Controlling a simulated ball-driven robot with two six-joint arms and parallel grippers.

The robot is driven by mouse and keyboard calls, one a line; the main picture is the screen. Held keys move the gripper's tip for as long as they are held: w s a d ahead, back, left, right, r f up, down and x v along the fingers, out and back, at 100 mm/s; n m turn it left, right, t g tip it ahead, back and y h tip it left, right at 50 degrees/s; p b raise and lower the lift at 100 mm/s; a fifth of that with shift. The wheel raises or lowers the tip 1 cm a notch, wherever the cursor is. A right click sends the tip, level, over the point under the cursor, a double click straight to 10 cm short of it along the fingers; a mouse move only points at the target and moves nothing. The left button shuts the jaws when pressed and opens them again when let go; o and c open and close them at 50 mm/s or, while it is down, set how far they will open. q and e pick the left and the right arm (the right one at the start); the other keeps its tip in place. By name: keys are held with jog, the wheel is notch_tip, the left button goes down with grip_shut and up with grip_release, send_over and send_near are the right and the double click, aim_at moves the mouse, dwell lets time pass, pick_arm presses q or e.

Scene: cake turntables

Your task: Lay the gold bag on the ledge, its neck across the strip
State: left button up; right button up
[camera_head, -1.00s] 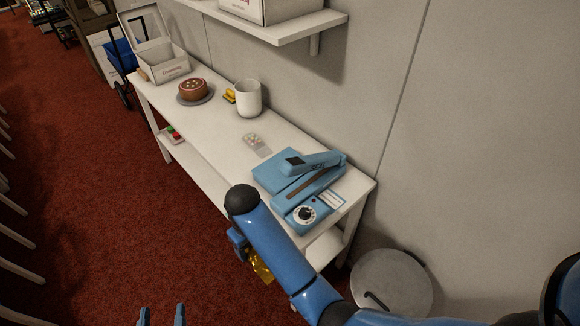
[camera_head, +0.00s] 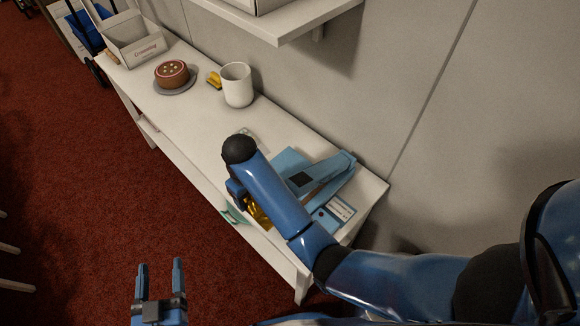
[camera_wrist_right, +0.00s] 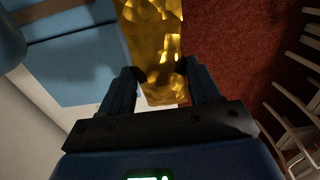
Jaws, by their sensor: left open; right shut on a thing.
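The gold bag (camera_head: 258,213) hangs from my right gripper (camera_head: 238,192), by the table's front edge beside the blue sealer (camera_head: 290,163). In the right wrist view the shiny gold bag (camera_wrist_right: 155,40) sits between the shut fingers (camera_wrist_right: 160,82) and extends away from them. The sealer's blue surface (camera_wrist_right: 80,70) is left of the bag there, with a dark strip (camera_wrist_right: 75,32) across it. In the head view my right arm hides part of the sealer, and the strip is hard to make out. My left gripper (camera_head: 159,267) is open and empty over the red floor.
The white table (camera_head: 190,120) also holds a mug (camera_head: 237,85), a brown cake (camera_head: 171,72) on a grey turntable, a yellow item (camera_head: 214,80) and a white box (camera_head: 137,48). A wall shelf (camera_head: 290,22) overhangs the back. The sealer's raised blue arm (camera_head: 330,172) stands close to my right arm.

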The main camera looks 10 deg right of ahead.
jog(key=w+d+p, duration=0.1)
jog(key=w+d, duration=0.1)
jog(key=d, duration=0.2)
jog(key=w+d+p, duration=0.1)
jog(key=w+d, duration=0.2)
jog(key=d, duration=0.1)
jog(key=w+d+p, duration=0.1)
jog(key=w+d, duration=0.2)
jog(key=d, duration=0.1)
jog(key=shift+w+d+r, duration=0.1)
jog(key=shift+w+d, duration=0.05)
jog(key=shift+d, duration=0.1)
jog(key=shift+w+d, duration=0.15)
jog(key=shift+d, duration=0.25)
jog(key=shift+w+f+p, duration=0.15)
jog(key=shift+f+p, duration=0.35)
jog(key=shift+f, duration=1.3)
jog(key=shift+f, duration=0.15)
jog(key=shift+f+b, duration=0.3)
jog(key=shift+f, duration=0.15)
